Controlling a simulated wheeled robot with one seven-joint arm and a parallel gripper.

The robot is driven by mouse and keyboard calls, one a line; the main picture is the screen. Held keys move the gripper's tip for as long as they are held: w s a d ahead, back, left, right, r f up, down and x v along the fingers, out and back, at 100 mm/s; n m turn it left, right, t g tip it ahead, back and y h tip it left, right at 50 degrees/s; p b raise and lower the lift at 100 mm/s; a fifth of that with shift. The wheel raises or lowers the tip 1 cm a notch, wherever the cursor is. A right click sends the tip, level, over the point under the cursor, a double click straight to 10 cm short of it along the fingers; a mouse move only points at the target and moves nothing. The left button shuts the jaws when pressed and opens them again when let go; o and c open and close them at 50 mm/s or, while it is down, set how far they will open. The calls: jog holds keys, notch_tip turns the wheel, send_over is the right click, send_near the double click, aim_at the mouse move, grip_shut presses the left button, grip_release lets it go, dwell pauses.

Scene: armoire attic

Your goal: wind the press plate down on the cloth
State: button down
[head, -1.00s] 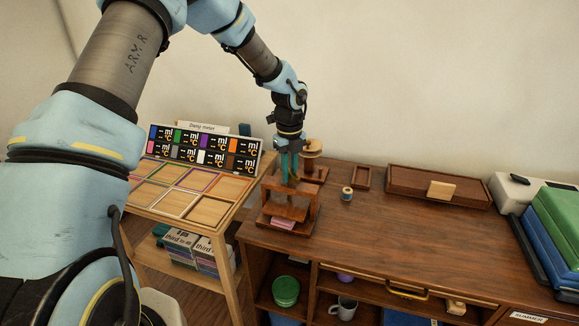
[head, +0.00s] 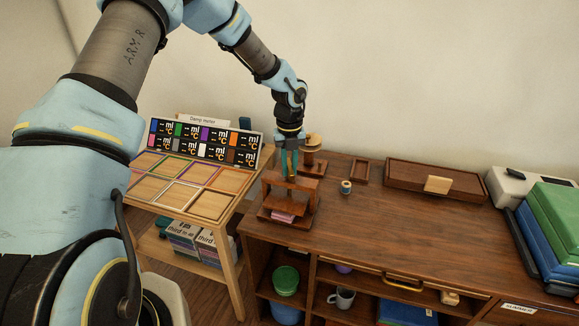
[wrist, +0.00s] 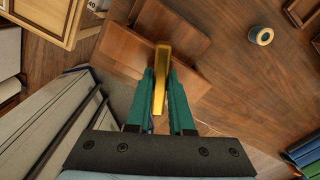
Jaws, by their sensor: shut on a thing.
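The small wooden press (head: 303,211) stands at the left end of the wooden desk. The folded pink cloth (head: 283,216) lies on its base, below the press plate, partly hidden by the frame. I cannot tell whether the plate touches the cloth. My gripper (head: 289,172) points down from above the press, its teal fingers shut on the brass handle. In the wrist view the brass handle (wrist: 161,62) runs between the fingertips, above the wooden top of the press (wrist: 130,48).
A thread spool (head: 346,187) and a small tray (head: 360,171) lie right of the press. A wooden stand (head: 312,158) is close behind it. The panel table (head: 190,188) adjoins on the left. The desk's middle (head: 400,225) is clear.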

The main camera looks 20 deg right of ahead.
aim_at(289, 166)
jog(key=c, duration=0.8)
grip_release()
notch_tip(289, 166, up, 11)
jog(key=b, duration=0.2)
jog(key=shift+b, duration=0.4)
jog(key=shift+f, duration=0.1)
